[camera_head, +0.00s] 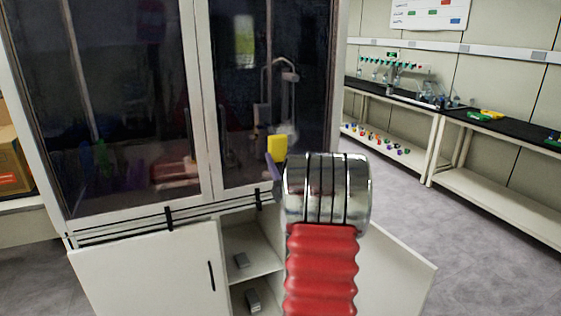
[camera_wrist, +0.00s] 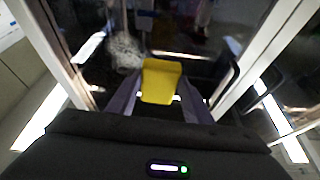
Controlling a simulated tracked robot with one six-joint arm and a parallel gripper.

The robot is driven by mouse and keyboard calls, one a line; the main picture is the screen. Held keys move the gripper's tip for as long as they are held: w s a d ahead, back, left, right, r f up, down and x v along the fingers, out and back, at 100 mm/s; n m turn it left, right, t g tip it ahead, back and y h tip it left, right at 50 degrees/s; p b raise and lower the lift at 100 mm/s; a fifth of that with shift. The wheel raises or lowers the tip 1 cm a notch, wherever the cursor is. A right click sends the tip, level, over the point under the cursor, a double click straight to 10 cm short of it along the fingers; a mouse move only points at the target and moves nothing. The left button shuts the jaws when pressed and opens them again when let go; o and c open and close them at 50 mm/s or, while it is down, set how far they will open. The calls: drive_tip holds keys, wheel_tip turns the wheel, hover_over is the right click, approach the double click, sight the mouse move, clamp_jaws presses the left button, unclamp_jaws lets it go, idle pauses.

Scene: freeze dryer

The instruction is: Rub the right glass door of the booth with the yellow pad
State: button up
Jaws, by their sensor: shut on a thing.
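The yellow pad (camera_head: 277,144) is in front of the lower part of the booth's right glass door (camera_head: 268,90) in the head view. It also shows in the wrist view (camera_wrist: 161,80), held between the two purple-grey fingers of my gripper (camera_wrist: 160,100). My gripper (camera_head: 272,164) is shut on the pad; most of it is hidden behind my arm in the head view. The pad is close to the glass, but I cannot tell whether it touches. The booth's left glass door (camera_head: 105,100) stands beside the right one, both in white frames.
Below the glass, the cabinet has a white door (camera_head: 150,275) with a black handle and an open compartment (camera_head: 250,245) holding small grey blocks. Another white panel (camera_head: 395,265) sticks out at the right. A bench (camera_head: 480,125) runs along the right wall. Grey floor (camera_head: 460,235) between is clear.

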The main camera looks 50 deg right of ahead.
drive_tip(key=shift+w+d, duration=0.5)
drive_tip(key=shift+w, duration=0.35)
drive_tip(key=shift+w+d, duration=0.5)
drive_tip(key=shift+w, duration=0.35)
drive_tip(key=shift+w+d, duration=0.5)
drive_tip(key=shift+w, duration=0.35)
drive_tip(key=shift+w+d, duration=0.45)
drive_tip(key=shift+w, duration=0.25)
drive_tip(key=shift+s, duration=0.1)
drive_tip(key=shift+s+d, duration=0.55)
drive_tip(key=shift+d, duration=0.3)
drive_tip(key=shift+s+d, duration=0.5)
drive_tip(key=shift+d, duration=0.3)
drive_tip(key=shift+s+d, duration=0.3)
drive_tip(key=shift+d, duration=0.3)
drive_tip(key=shift+s+d, duration=0.3)
drive_tip(key=shift+d, duration=0.3)
drive_tip(key=shift+s+d, duration=0.3)
drive_tip(key=shift+d, duration=0.3)
